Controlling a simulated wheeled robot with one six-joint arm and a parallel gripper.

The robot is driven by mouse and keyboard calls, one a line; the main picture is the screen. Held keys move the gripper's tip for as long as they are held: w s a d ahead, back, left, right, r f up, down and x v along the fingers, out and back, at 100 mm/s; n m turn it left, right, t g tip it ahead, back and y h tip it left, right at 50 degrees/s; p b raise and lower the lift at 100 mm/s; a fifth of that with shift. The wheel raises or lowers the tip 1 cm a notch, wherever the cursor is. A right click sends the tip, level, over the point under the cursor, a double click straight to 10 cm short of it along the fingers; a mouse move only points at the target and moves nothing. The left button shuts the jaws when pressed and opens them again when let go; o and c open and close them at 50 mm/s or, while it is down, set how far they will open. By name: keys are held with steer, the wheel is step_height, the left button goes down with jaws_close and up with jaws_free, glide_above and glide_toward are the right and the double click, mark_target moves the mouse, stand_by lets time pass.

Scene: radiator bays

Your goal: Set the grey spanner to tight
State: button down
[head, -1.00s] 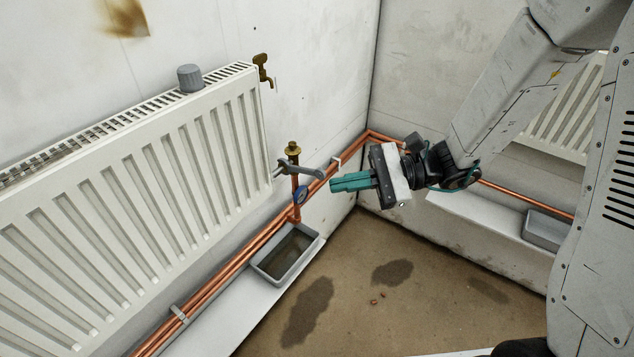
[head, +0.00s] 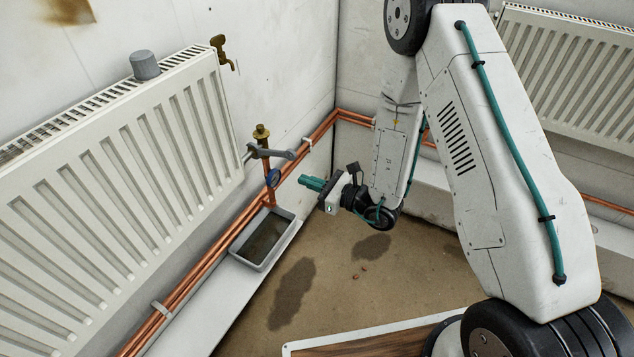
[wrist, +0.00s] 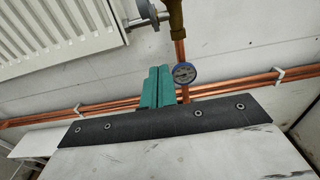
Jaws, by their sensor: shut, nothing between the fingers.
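The grey spanner (head: 274,152) sits on the valve fitting (head: 261,135) at the radiator's lower right corner. Its handle points right, away from the radiator. In the wrist view part of the spanner (wrist: 151,16) shows near the top edge. My gripper (head: 302,181) has teal fingers, shut and empty. It is to the right of the spanner and slightly lower, apart from it. In the wrist view the shut fingers (wrist: 158,72) are below the fitting, beside a round blue-rimmed gauge (wrist: 184,73). The gauge also shows in the head view (head: 273,178).
The white radiator (head: 130,160) fills the left. A brass tap (head: 222,52) and a grey knob (head: 144,65) are at its top. Copper pipes (head: 210,280) run along the wall. A grey tray (head: 237,258) of dark liquid sits below the valve. Brown floor lies right of it.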

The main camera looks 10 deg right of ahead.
mark_target(276, 153)
steer(key=w+a+r, duration=0.3)
steer(key=a, duration=0.1)
steer(key=shift+w+a+r, duration=0.35)
steer(key=shift+a, duration=0.05)
